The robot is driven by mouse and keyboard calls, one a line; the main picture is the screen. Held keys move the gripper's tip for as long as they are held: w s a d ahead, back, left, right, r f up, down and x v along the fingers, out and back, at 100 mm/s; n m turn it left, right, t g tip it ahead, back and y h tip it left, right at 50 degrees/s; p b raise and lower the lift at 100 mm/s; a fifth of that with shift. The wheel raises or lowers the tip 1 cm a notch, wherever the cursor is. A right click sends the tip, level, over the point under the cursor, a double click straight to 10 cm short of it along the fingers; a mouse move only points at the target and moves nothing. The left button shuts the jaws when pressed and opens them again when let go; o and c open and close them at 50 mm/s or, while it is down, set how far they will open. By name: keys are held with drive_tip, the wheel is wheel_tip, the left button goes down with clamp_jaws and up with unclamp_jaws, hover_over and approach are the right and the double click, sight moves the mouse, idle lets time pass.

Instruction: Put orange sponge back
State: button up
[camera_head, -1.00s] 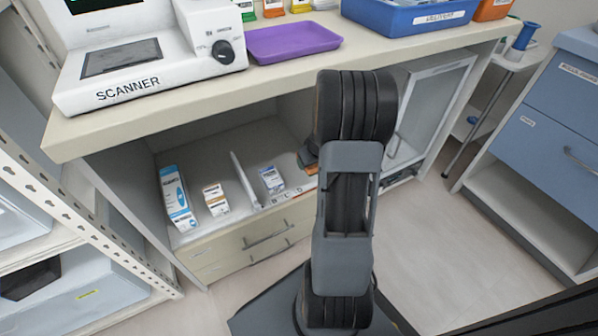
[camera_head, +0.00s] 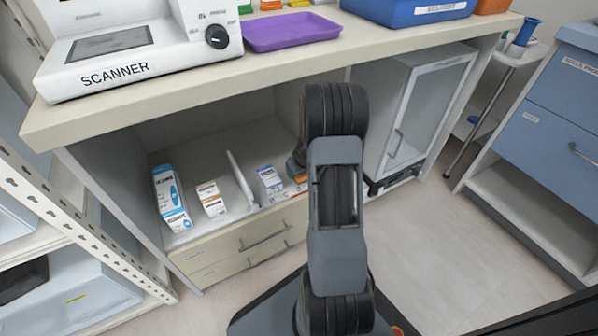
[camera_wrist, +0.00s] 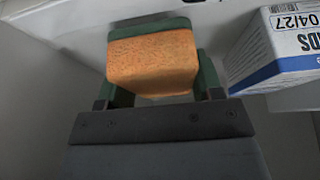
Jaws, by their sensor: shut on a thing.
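The orange sponge (camera_wrist: 155,62) has a dark green layer on its far side. In the wrist view it sits between the two green fingers of my gripper (camera_wrist: 158,88), which is shut on it. In the head view my arm reaches into the open lower shelf (camera_head: 215,145) of the counter and hides most of the gripper. A small orange patch (camera_head: 300,181) shows there beside my arm; I cannot tell whether it is the sponge.
A white-and-blue box (camera_head: 270,182) stands close left of my arm; a similar box shows in the wrist view (camera_wrist: 285,45). A thin upright divider (camera_head: 241,180) separates it from two boxes further left. The counter top (camera_head: 200,92) overhangs the shelf. A glass-door cabinet (camera_head: 420,115) stands right.

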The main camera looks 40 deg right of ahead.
drive_tip(key=shift+f+b, duration=0.35)
drive_tip(key=shift+b, duration=0.2)
drive_tip(key=o, duration=0.8)
drive_tip(key=shift+o, duration=0.2)
drive_tip(key=shift+r, duration=0.1)
drive_tip(key=shift+r+p, duration=0.25)
drive_tip(key=shift+p, duration=0.15)
drive_tip(key=d+p+v, duration=0.1)
drive_tip(key=p+v, duration=0.4)
drive_tip(key=v, duration=0.7)
drive_tip(key=s+a+r+n+y, duration=0.1)
drive_tip(key=a+r, duration=0.3)
drive_tip(key=a, duration=0.3)
drive_tip(key=s+a+r, duration=0.1)
drive_tip(key=a+r, duration=0.3)
drive_tip(key=a, duration=0.3)
drive_tip(key=s+a+r+g, duration=0.2)
drive_tip(key=s+a+r, duration=0.2)
drive_tip(key=s+a, duration=0.5)
drive_tip(key=shift+s+a+r+n, duration=0.3)
drive_tip(key=shift+s+r, duration=0.1)
drive_tip(key=shift+s, duration=0.25)
